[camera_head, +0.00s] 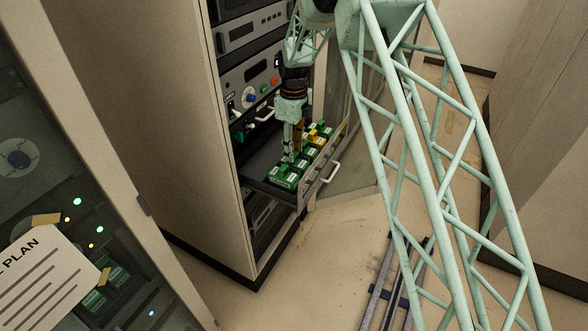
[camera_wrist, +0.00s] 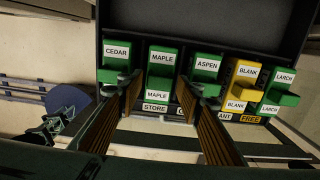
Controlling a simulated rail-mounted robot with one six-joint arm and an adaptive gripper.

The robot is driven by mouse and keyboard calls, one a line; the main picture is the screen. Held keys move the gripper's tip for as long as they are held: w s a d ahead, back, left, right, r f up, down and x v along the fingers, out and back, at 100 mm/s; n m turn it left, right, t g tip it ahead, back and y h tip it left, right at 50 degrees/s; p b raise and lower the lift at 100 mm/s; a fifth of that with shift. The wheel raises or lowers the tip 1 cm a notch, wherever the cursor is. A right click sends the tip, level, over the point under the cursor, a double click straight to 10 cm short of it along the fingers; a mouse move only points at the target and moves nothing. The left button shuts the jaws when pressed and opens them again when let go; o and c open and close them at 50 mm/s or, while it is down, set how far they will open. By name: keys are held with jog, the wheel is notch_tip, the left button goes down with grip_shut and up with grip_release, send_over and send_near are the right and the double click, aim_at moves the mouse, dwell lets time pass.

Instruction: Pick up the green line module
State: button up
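Several green line modules sit in a row in a pulled-out drawer (camera_wrist: 200,18). In the wrist view they are labelled CEDAR (camera_wrist: 117,53), MAPLE (camera_wrist: 161,60), ASPEN (camera_wrist: 207,66) and LARCH (camera_wrist: 283,82). A yellow module marked BLANK (camera_wrist: 243,75) sits between ASPEN and LARCH. My gripper (camera_wrist: 158,90) is open, its two fingers on either side of the MAPLE module in the picture; whether they touch it I cannot tell. In the head view my gripper (camera_head: 292,152) points down into the drawer, near the green module at the near end (camera_head: 283,176). The fingers partly hide CEDAR and ASPEN.
The drawer front has a handle (camera_head: 332,173) and labels, including STORE and FREE. The rack cabinet (camera_head: 185,110) rises beside the drawer, with knobs and switches above it. A dark cabinet with a paper sheet (camera_head: 45,280) stands at left. Open floor (camera_head: 310,260) lies in front.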

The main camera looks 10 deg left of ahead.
jog(key=shift+f, duration=0.15)
jog(key=shift+f+p, duration=0.65)
jog(key=shift+f, duration=1.8)
jog(key=shift+c, duration=0.2)
jog(key=c, duration=0.5)
jog(key=shift+c, duration=0.5)
jog(key=shift+r, duration=0.15)
jog(key=shift+r+b, duration=0.75)
jog(key=shift+r, duration=4.15)
